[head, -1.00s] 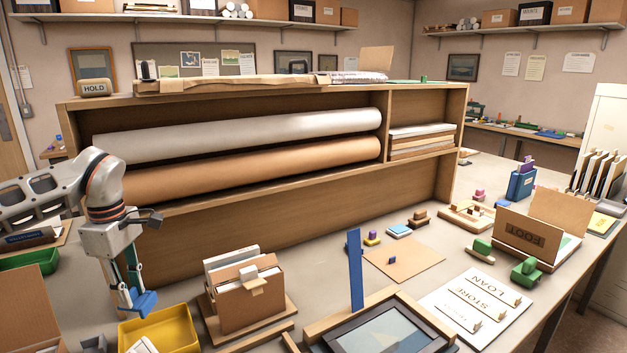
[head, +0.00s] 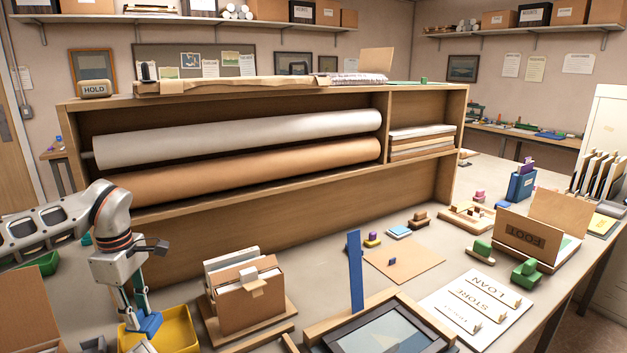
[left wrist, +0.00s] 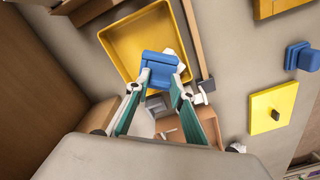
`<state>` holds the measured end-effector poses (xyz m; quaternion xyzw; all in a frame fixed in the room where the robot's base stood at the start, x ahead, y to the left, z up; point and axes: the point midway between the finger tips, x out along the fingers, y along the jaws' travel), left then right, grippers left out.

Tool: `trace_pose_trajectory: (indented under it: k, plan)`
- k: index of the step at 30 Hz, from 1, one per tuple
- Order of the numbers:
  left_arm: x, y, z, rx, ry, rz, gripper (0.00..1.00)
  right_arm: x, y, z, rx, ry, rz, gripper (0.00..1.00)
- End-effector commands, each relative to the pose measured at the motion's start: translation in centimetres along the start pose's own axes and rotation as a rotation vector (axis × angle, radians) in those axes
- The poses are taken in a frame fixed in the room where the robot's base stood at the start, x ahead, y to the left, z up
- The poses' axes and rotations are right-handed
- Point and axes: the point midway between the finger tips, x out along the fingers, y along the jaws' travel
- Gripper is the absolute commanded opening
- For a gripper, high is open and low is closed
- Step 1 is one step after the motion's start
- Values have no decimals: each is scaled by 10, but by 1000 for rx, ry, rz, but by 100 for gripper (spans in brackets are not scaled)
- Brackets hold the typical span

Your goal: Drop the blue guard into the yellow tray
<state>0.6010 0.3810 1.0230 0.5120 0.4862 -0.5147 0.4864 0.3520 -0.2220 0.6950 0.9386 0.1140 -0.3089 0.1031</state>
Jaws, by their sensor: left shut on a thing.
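The blue guard (head: 146,324) is held between the fingertips of my left gripper (head: 140,312). In the left wrist view the blue guard (left wrist: 160,66) sits between the two fingertips of my left gripper (left wrist: 160,76), over the tray's interior near one edge. The yellow tray (head: 183,333) stands on the table at the lower left, directly under the guard. In the left wrist view the yellow tray (left wrist: 112,40) shows behind the guard. A white item lies partly hidden in the tray. I cannot tell whether the guard touches the tray. My right gripper is not in view.
A wooden stand with cardboard folders (head: 248,298) is right of the tray. A picture frame with an upright blue strip (head: 354,272) lies further right. The wooden shelf with paper rolls (head: 240,130) rises behind. A green bin (head: 42,264) is at the left.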

Motion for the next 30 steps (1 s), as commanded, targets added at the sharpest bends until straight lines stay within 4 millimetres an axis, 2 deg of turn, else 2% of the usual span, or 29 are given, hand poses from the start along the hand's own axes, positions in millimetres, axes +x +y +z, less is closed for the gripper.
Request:
trace_pose_trajectory:
  k: [2, 3, 5, 17, 23, 30]
  plan:
    - [0, 0, 0, 0, 0, 0, 0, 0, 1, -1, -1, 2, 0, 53]
    - [0, 0, 0, 0, 0, 0, 28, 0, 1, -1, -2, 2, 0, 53]
    - [0, 0, 0, 0, 0, 0, 42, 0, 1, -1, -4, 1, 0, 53]
    - [-4, 0, 0, 0, 0, 1, 42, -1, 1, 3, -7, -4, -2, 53]
    - [-31, 1, 0, -1, 1, 4, 42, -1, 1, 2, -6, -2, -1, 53]
    - [-81, 1, 0, 0, 1, 5, 42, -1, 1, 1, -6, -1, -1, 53]
